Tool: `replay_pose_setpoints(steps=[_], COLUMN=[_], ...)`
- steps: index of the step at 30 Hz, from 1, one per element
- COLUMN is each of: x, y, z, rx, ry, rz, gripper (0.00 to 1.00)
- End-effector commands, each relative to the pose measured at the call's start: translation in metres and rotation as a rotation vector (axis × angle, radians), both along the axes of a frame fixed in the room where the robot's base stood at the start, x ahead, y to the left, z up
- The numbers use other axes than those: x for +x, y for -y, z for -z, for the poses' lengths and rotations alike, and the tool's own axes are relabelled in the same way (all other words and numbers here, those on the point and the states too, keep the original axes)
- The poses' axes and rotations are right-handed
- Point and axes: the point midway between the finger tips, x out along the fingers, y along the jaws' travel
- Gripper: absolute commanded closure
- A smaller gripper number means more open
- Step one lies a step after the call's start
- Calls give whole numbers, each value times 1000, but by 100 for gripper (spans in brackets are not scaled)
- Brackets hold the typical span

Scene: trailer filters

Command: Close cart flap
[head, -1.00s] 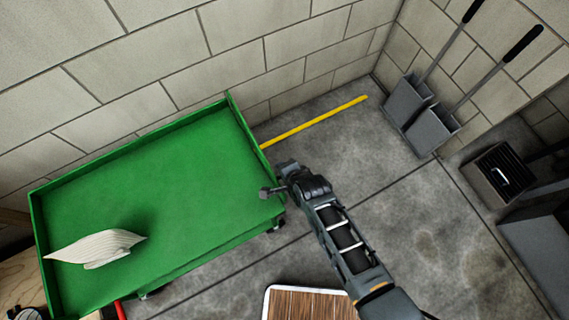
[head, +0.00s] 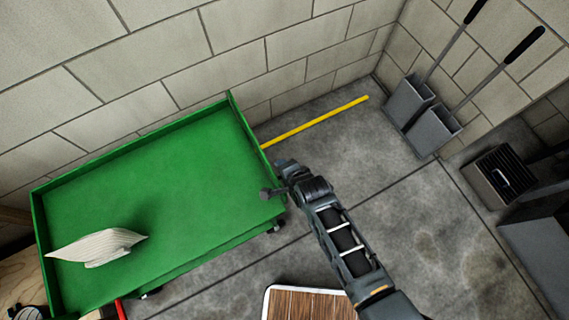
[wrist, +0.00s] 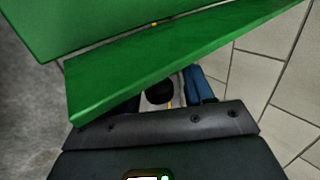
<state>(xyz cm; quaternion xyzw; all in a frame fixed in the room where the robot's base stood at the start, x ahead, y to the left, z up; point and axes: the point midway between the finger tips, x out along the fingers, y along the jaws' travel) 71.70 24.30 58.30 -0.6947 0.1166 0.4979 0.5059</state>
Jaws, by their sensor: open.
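The green cart (head: 160,185) stands at the left against the block wall in the head view. Its flap (head: 250,138) is the narrow strip along the right end. In the wrist view the flap (wrist: 165,58) is a long green panel crossing in front of my gripper, with the cart bed (wrist: 90,22) beyond it and a thin dark gap between them. My gripper (head: 271,191) is at the cart's right end, near the front corner. The flap hides much of my fingers (wrist: 160,95) in the wrist view; I cannot tell whether they touch it. The gripper is open and holds nothing.
A pale pleated filter (head: 97,247) lies on the cart bed. A yellow bar (head: 315,122) lies on the floor by the wall. Two dustpans (head: 420,115) stand in the corner. A wooden-topped piece (head: 310,303) is at the bottom.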

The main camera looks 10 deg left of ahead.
Motion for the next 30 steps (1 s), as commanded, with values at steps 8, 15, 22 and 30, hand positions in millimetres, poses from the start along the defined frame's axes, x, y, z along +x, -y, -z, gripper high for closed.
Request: replay_pose_setpoints(steps=[8,15,22,30], x=[-18,-31,-34,-34], y=[13,22,25,25], z=[-31,-53,-60,-60], rx=[1,0,0,1], ry=[1,2,2,2], rz=[2,1,0,-1], gripper=[48,48,48,48])
